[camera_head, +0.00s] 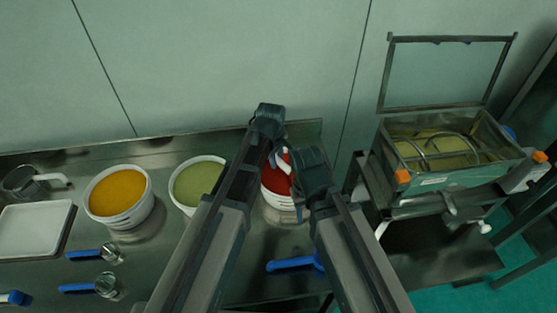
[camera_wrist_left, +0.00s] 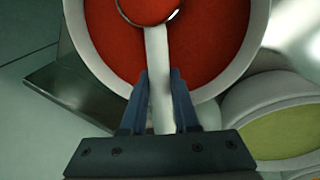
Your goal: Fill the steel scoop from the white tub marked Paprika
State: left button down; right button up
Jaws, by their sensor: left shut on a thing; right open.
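The white tub with red powder (camera_head: 272,201) stands on the steel bench, partly hidden behind my arms; no label is readable. It fills the top of the left wrist view (camera_wrist_left: 243,58). My left gripper (camera_wrist_left: 160,78) is shut on the pale handle of the steel scoop (camera_wrist_left: 157,50). The scoop's round bowl is over or in the red powder, cut off by the top edge; red shows inside its rim. How deep it sits I cannot tell. My right gripper (camera_head: 312,172) is open, close beside the tub on its right; its fingers are mostly hidden.
A tub of green powder (camera_head: 197,182) and a tub of orange powder (camera_head: 120,195) stand to the left. Blue-handled tools (camera_head: 92,253), a white tray (camera_head: 35,230) and a metal pot (camera_head: 22,182) lie further left. The sieve machine (camera_head: 445,155) stands at right.

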pick_arm(q)
jog(key=shift+w+a+r+g+h+p, duration=0.4)
jog(key=shift+w+a+r+h, duration=0.1)
jog(key=shift+r+h, duration=0.2)
jog(key=shift+w+a+r+g+h+p, duration=0.1)
jog(key=shift+a+r+g+h+p, duration=0.15)
jog(key=shift+r+g+h+p, duration=0.25)
jog(key=shift+w+a+r+g+h+p, duration=0.1)
jog(key=shift+a+r+g+h+p, duration=0.15)
jog(key=shift+r+h, duration=0.4)
jog(key=shift+r+g+h, duration=0.25)
jog(key=shift+r+h, duration=0.1)
jog(key=shift+r, duration=0.1)
jog(key=shift+a, duration=0.1)
